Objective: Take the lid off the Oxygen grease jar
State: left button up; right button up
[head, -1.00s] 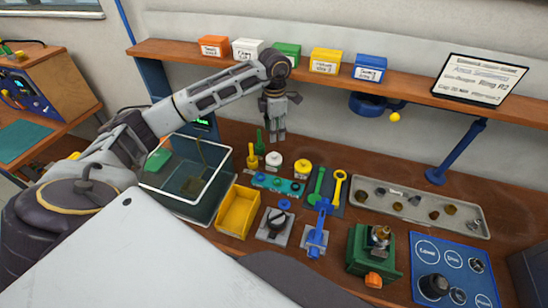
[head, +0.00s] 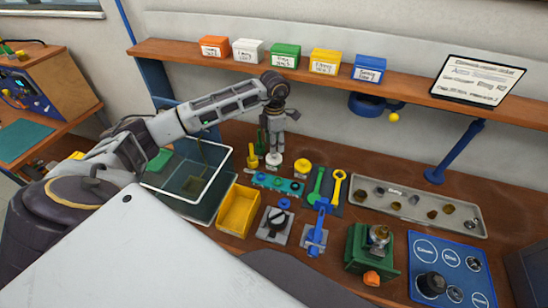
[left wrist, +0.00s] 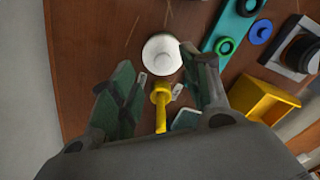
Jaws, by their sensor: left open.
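A white round jar (head: 273,160) with a pale lid stands on the workbench, and a yellow-lidded jar (head: 302,166) stands to its right. No label is readable, so I cannot tell which is the Oxygen grease jar. My left gripper (head: 274,148) points down directly over the white jar, its fingers partly hiding it. In the left wrist view the white jar (left wrist: 161,54) shows between and just beyond the spread fingertips of the left gripper (left wrist: 160,66). The gripper is open and empty; contact with the lid cannot be made out. My right gripper is out of view.
A yellow bottle-like item (head: 253,157) and a green one stand close left of the white jar. A teal strip with rings (head: 278,184) lies in front. A clear-walled bin (head: 180,200), a yellow bin (head: 238,211) and a parts tray (head: 420,208) are around. A shelf (head: 330,75) runs behind.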

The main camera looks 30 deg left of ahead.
aim_at(274, 157)
pick_arm(q)
jog(key=shift+s+f+p, duration=0.15)
jog(key=shift+f+p, duration=0.2)
jog(key=shift+f, duration=0.25)
jog(key=shift+s+f+p, duration=0.15)
jog(key=shift+f+p, duration=0.15)
jog(key=shift+f, duration=1.6)
jog(key=c, duration=0.9)
